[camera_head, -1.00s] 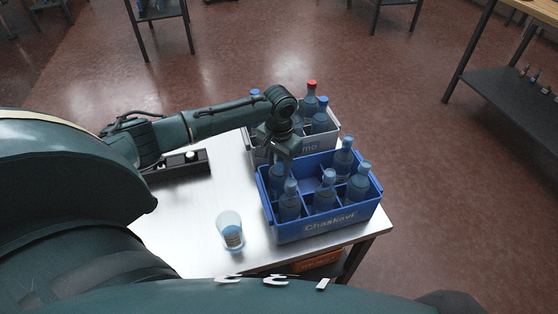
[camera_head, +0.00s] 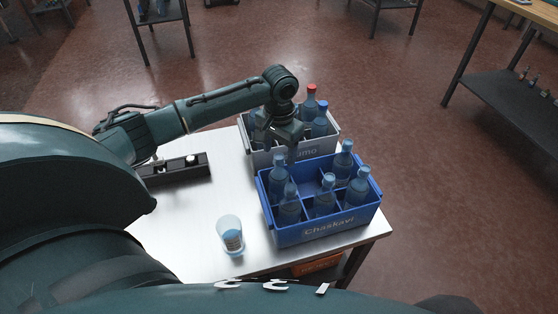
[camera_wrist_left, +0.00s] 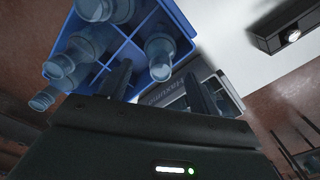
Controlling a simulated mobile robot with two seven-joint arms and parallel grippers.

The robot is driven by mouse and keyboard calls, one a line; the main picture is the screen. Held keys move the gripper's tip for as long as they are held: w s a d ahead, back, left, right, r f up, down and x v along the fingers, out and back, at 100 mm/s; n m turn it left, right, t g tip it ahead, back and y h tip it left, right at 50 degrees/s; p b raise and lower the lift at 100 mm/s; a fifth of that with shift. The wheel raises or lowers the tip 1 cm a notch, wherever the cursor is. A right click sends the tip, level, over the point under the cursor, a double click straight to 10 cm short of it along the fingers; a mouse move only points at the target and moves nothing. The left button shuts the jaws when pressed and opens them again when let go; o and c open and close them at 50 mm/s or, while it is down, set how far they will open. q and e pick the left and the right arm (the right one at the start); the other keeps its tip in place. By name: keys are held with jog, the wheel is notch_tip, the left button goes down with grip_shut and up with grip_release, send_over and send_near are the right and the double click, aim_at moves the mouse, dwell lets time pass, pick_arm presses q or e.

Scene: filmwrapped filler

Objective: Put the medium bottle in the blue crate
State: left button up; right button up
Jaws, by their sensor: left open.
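The blue crate (camera_head: 318,227) stands near the front right of the white table, with several blue-capped bottles upright in its compartments. One bottle (camera_head: 278,180) is in its back left compartment, and the back middle compartment looks empty. I cannot tell by size which bottle is the medium one. My left gripper (camera_head: 281,155) is open, pointing down above the back left of the blue crate. In the left wrist view its fingers (camera_wrist_left: 157,88) are apart with no bottle clamped between them; a crate bottle (camera_wrist_left: 160,57) shows beyond them. My right gripper is not in view.
A grey crate (camera_head: 298,154) holding bottles, one red-capped (camera_head: 310,103), stands right behind the blue crate. A clear tumbler (camera_head: 230,235) stands front left of it. The table's middle left is clear.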

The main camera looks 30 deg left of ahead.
pick_arm(q)
notch_tip(320, 180, up, 6)
jog(key=shift+r, duration=0.1)
dwell(0.5)
